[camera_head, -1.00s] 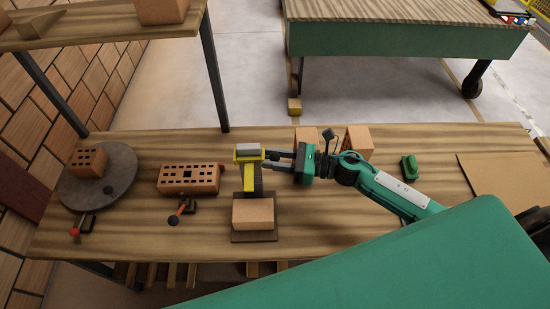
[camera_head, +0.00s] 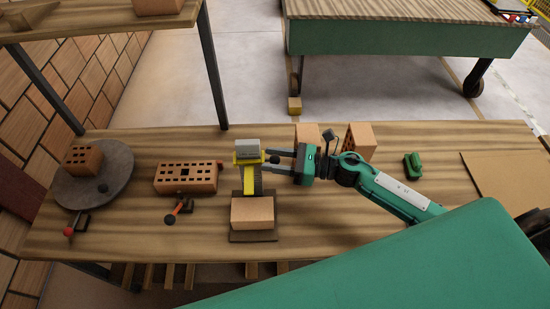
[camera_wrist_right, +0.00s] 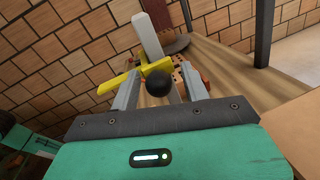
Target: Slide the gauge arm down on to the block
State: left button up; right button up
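The gauge (camera_head: 248,180) stands on the bench, with a grey-topped post and a yellow arm. The yellow arm also shows in the right wrist view (camera_wrist_right: 117,82). A plain tan block (camera_head: 252,213) sits on the dark base plate (camera_head: 254,237) in front of the post, below the yellow arm; a gap shows between them. My right gripper (camera_head: 274,161) is at the gauge's right side. In the right wrist view its fingers (camera_wrist_right: 158,88) stand apart on either side of a black ball knob (camera_wrist_right: 158,83), with a thin gap visible. My left gripper is not in view.
A turntable (camera_head: 120,175) with a holed brick (camera_head: 83,160) and another holed brick (camera_head: 186,177) lie left, near two levers. Bricks (camera_head: 360,142) stand behind my right arm. A green object (camera_head: 412,165) and flat board (camera_head: 505,178) lie right.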

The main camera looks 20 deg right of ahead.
jog(key=shift+s+d+f+b, duration=0.2)
jog(key=shift+d+b, duration=0.1)
jog(key=shift+d, duration=0.05)
jog(key=b+v, duration=0.4)
jog(key=v, duration=0.9)
jog(key=shift+b, duration=0.3)
jog(key=shift+r, duration=0.15)
